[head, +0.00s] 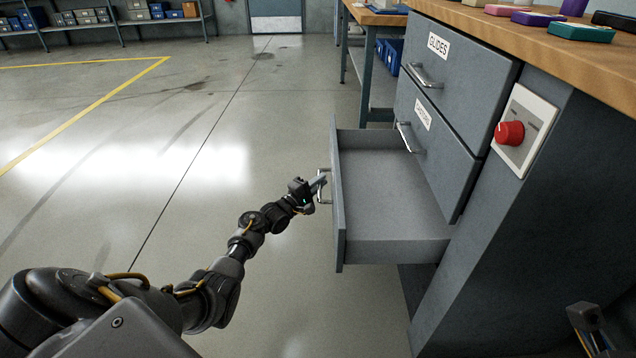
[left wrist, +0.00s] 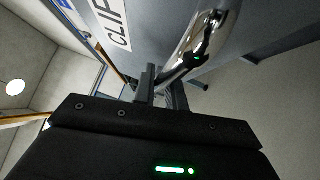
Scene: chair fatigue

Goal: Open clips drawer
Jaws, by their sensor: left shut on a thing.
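The clips drawer (head: 392,200) is the lowest drawer of the grey cabinet. It is pulled far out, and the visible part of its inside looks empty. Its front faces away in the head view; the left wrist view shows a label (left wrist: 110,22) reading "CLIP", cut off by the edge. My left gripper (head: 318,184) is shut on the drawer's chrome handle (head: 325,197). The handle (left wrist: 215,32) also shows close up in the left wrist view. Part of my right gripper (head: 588,325) shows at the lower right of the head view; its jaw state is unclear.
Above are the shut glides drawer (head: 455,72) and a shut middle drawer (head: 432,140). A red knob (head: 510,133) sits on a panel at the right. The wooden worktop (head: 540,40) holds coloured items. The floor left of the drawer is clear.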

